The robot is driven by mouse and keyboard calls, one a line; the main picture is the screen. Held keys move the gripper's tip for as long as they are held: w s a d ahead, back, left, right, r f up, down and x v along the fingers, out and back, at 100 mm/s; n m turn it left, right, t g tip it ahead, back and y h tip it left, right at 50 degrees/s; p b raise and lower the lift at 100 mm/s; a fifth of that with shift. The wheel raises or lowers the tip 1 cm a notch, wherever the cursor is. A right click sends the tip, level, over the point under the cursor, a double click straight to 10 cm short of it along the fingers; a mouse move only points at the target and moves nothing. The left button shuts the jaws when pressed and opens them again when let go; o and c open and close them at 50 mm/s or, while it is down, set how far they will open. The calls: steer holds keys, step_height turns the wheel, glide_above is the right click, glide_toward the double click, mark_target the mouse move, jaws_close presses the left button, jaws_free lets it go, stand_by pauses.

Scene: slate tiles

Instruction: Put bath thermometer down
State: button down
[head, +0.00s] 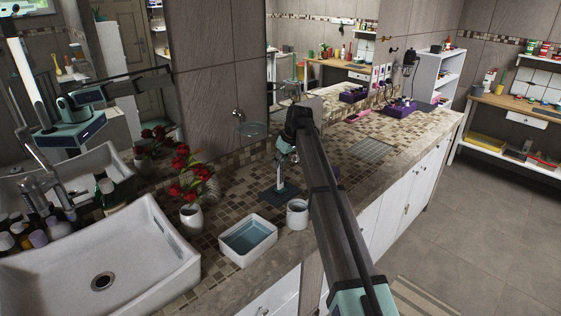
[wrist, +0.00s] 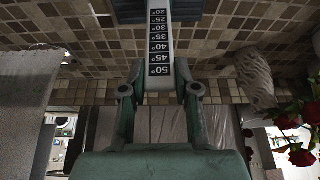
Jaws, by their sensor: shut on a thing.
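The bath thermometer (wrist: 158,45) is a pale strip with a black scale marked in degrees. My gripper (wrist: 158,90) is shut on it near the 50° end in the wrist view. The thermometer runs away from the fingers towards a dark mat (wrist: 187,10) on the tiled counter. In the head view my gripper (head: 284,150) is over the counter, with the thermometer (head: 280,178) pointing down above the dark mat (head: 281,195). I cannot tell whether its lower end touches the mat.
A white tub with blue inside (head: 248,253) and a white cup (head: 297,216) stand close in front of the mat. A white vase (head: 192,217) with red roses (head: 184,170) and a sink (head: 140,285) are to the left. Tiled counter is clear behind, towards a metal grate (head: 372,151).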

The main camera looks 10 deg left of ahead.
steer(key=shift+f, duration=0.45)
steer(key=c, duration=0.9)
jaws_free()
steer(key=shift+o, duration=0.2)
steer(key=b+v, duration=0.2)
steer(key=v, duration=1)
